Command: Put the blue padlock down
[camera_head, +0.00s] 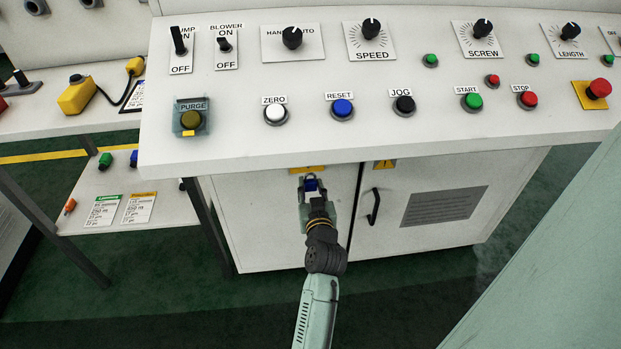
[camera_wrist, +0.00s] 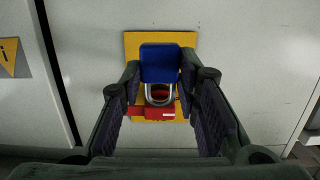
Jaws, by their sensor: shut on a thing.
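The blue padlock (camera_wrist: 160,62) is between the fingertips of my gripper (camera_wrist: 161,78), its silver shackle (camera_wrist: 160,92) extending from the body. In the wrist view it is in front of a yellow plate (camera_wrist: 133,42) with a red piece (camera_wrist: 135,112) on the white cabinet. The shackle overlaps the red piece; I cannot tell whether it passes through it. In the head view my gripper (camera_head: 313,188) is shut on the padlock (camera_head: 311,184) at the left cabinet door, just under the console edge. The padlock's sides are hidden by the fingers.
The console (camera_head: 230,150) with knobs and buttons overhangs the cabinet. A black door handle (camera_head: 374,206) is right of my gripper. At the left, a low shelf (camera_head: 170,205) holds two cards and small coloured items, including a green one (camera_head: 105,161) and a blue one (camera_head: 133,158).

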